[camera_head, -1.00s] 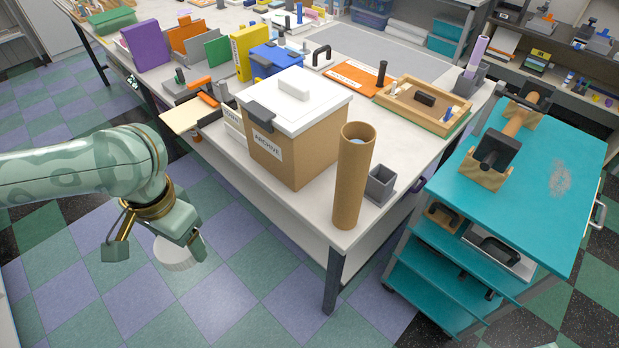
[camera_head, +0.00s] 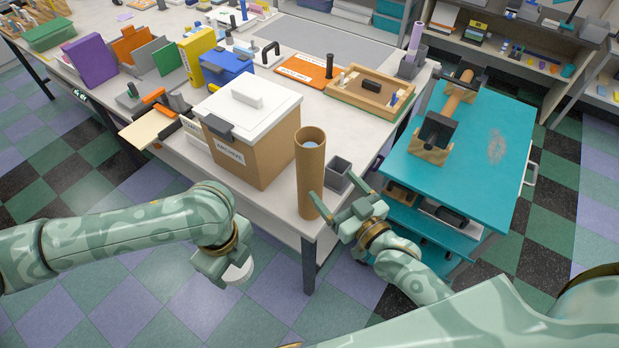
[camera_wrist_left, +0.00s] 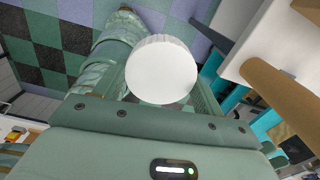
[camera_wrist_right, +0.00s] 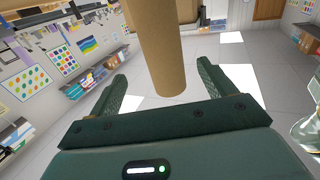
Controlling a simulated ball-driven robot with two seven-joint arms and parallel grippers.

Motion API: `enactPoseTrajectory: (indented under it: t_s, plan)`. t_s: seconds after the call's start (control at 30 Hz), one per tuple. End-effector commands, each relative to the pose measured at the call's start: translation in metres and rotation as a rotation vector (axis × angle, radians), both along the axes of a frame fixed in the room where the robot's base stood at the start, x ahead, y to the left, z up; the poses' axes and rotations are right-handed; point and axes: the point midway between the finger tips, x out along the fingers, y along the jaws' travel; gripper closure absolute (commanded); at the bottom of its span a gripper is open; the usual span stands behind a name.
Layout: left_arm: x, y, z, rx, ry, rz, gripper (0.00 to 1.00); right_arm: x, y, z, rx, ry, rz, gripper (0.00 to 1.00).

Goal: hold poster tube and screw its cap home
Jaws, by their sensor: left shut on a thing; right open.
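The brown cardboard poster tube (camera_head: 309,180) stands upright at the near corner of the table, its top end open. My right gripper (camera_head: 334,199) is open close to the tube's lower right side. In the right wrist view the tube (camera_wrist_right: 157,50) appears between and beyond the open fingers, and I cannot tell whether they touch it. My left gripper (camera_head: 226,277) is shut on the white round cap (camera_head: 240,271) and holds it over the floor, left of the table corner. The cap's ridged rim and flat face show in the left wrist view (camera_wrist_left: 161,72).
An archive box (camera_head: 240,155) with a white lid stands just left of the tube. A small grey square holder (camera_head: 339,174) sits to its right. A teal cart (camera_head: 470,150) stands right of the table. The floor in front is free.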

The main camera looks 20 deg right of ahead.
Motion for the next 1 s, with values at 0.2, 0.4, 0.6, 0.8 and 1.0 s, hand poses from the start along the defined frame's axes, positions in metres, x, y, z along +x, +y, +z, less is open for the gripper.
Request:
enactPoseTrajectory:
  t_s: [0.2,0.4,0.6,0.8,1.0]
  plan:
    - [0.000,-0.001,-0.001,0.000,0.000,-0.015,0.52,0.000,0.000,0.003,0.003,-0.007,0.001,0.17]
    - [0.000,-0.001,-0.001,0.000,0.000,-0.014,0.52,0.005,0.002,0.003,0.002,-0.008,0.001,0.17]
    - [0.000,-0.001,0.000,0.000,0.000,-0.013,0.52,0.037,0.011,0.004,0.003,-0.010,0.000,0.17]
    - [0.000,-0.001,0.000,0.000,0.000,-0.012,0.52,0.062,0.018,0.004,0.003,-0.007,0.000,0.17]
    - [0.000,-0.001,0.000,0.000,0.000,-0.012,0.52,0.066,0.019,0.003,0.003,-0.006,0.001,0.17]
